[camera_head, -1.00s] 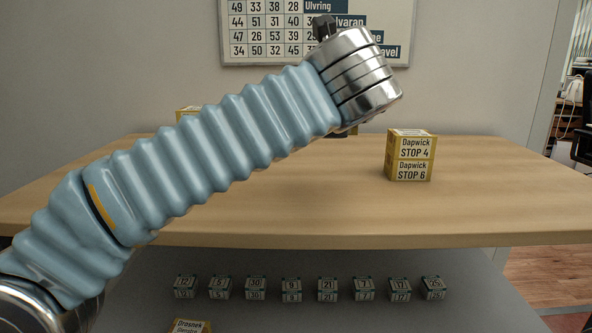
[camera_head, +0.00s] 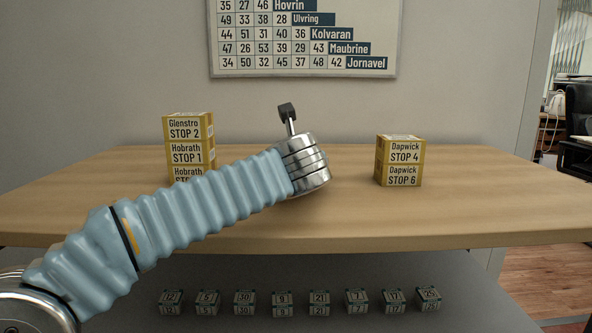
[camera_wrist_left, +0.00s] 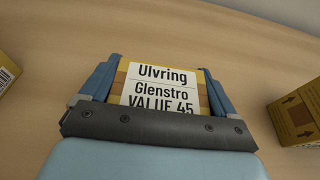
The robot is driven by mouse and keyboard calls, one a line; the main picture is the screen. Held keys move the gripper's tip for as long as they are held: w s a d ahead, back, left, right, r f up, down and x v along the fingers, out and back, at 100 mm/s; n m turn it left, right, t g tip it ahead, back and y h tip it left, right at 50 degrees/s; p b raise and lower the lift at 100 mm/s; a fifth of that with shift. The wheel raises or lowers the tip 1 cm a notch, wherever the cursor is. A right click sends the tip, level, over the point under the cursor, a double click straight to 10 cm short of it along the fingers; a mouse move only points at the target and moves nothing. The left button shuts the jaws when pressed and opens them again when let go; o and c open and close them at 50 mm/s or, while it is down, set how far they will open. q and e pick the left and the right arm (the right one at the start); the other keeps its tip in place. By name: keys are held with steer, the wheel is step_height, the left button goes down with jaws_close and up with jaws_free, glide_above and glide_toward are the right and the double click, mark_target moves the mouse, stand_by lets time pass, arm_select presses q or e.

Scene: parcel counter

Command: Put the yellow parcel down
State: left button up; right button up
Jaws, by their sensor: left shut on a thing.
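The yellow parcel (camera_wrist_left: 160,85) shows in the left wrist view, with a white label reading "Ulvring, Glenstro, VALUE 45". My left gripper (camera_wrist_left: 160,75) is shut on it, one blue finger along each side. In the head view my left wrist (camera_head: 305,165) is over the wooden counter (camera_head: 330,225), between two parcel stacks. The gripper's fingers and the held parcel are hidden behind the wrist there. I cannot tell whether the parcel touches the counter. My right gripper is in neither view.
A yellow stack labelled Glenstro and Hobrath (camera_head: 188,145) stands left; a Dapwick stack (camera_head: 399,160) stands right. Yellow boxes flank the held parcel in the wrist view, left (camera_wrist_left: 6,75) and right (camera_wrist_left: 298,112). Small numbered blocks (camera_head: 282,303) line up below. The counter's right is clear.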

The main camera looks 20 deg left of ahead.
arm_select(q)
steer(key=shift+r, duration=0.1)
steer(key=shift+f, duration=0.2)
steer(key=o, duration=1)
steer(key=shift+r, duration=0.1)
steer(key=shift+c, duration=0.2)
steer(key=shift+s+d+r, duration=0.1)
steer(key=shift+s+r, duration=0.1)
steer(key=shift+s, duration=0.05)
steer(key=v, duration=1.1)
steer(key=shift+s, duration=0.25)
